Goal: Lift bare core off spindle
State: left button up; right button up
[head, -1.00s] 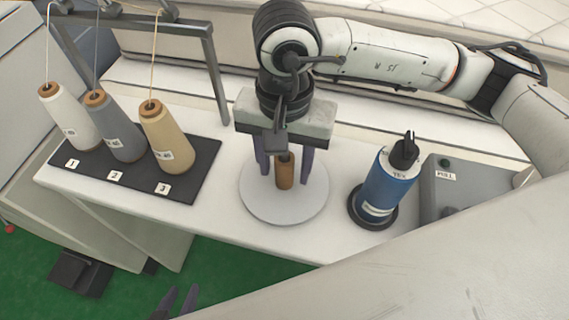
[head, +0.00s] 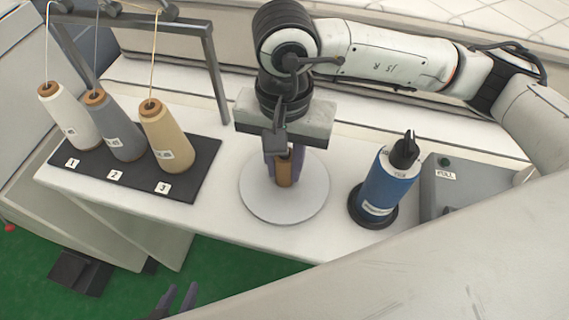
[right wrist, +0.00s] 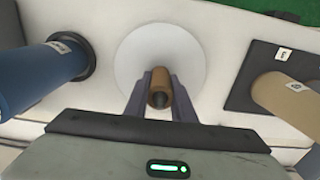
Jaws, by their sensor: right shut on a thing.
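The bare core (head: 286,171) is a small brown tube standing upright over the round white plate (head: 262,205). The right wrist view shows the core (right wrist: 160,84) from above with its hollow top end. My right gripper (head: 277,165) is shut on the core, one purple finger on each side; the same gripper (right wrist: 160,95) shows in the right wrist view. The spindle under the core is hidden. My left gripper (head: 178,299) shows only its purple fingertips at the bottom edge. They are apart with nothing between them, over the green floor.
White, grey and tan yarn cones (head: 166,137) stand on a dark numbered mat (head: 200,165) at the left, under a grey thread frame (head: 216,75). A blue spool (head: 386,190) stands on a black base at the right, beside a grey box (head: 455,190).

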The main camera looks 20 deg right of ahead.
notch_tip(320, 180, up, 17)
jog(key=shift+r, duration=0.2)
dwell(0.3)
